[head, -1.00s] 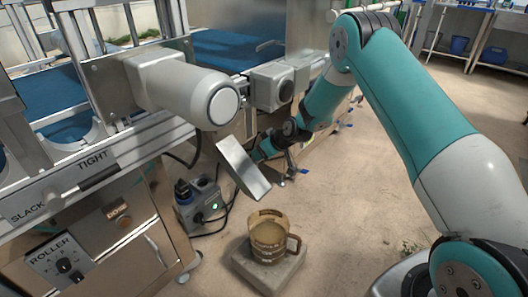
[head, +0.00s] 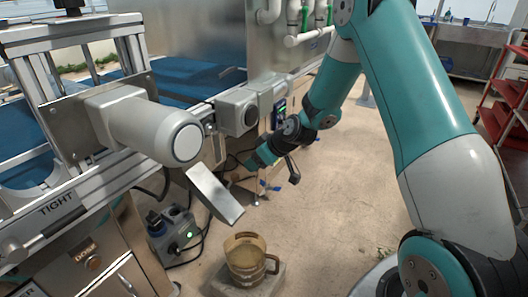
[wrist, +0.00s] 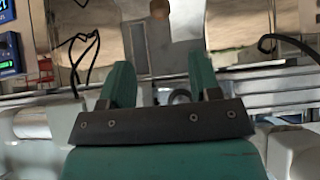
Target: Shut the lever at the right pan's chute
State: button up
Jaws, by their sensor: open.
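My gripper (head: 262,156) is out past the sloped metal chute (head: 214,194), to its right and beyond it in the head view. In the wrist view my gripper (wrist: 161,78) has its two teal fingers spread with nothing held between them. No right pan can be made out, and the machine parts in the wrist view are blurred.
A clear jug (head: 246,258) with a handle stands on a pale block (head: 262,289) below the chute. A grey power box (head: 175,236) with cables is on the floor left of it. The seeder's motor housing (head: 150,125) juts out above. Floor at right is open.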

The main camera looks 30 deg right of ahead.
jog(key=shift+v, duration=1.65)
jog(key=shift+a, duration=0.1)
jog(key=s+a+r+n+g+y, duration=0.1)
jog(key=s+a+r+g, duration=0.3)
jog(key=s+a+r, duration=0.9)
jog(key=s+a+r+g, duration=0.2)
jog(key=s, duration=0.6)
jog(key=s+a+r+g, duration=0.1)
jog(key=s+a+r, duration=0.1)
jog(key=s, duration=0.7)
notch_tip(320, 180, up, 22)
jog(key=s+h+p, duration=0.1)
jog(key=p, duration=2.1)
jog(key=shift+f+g, duration=0.25)
jog(key=shift+g, duration=0.05)
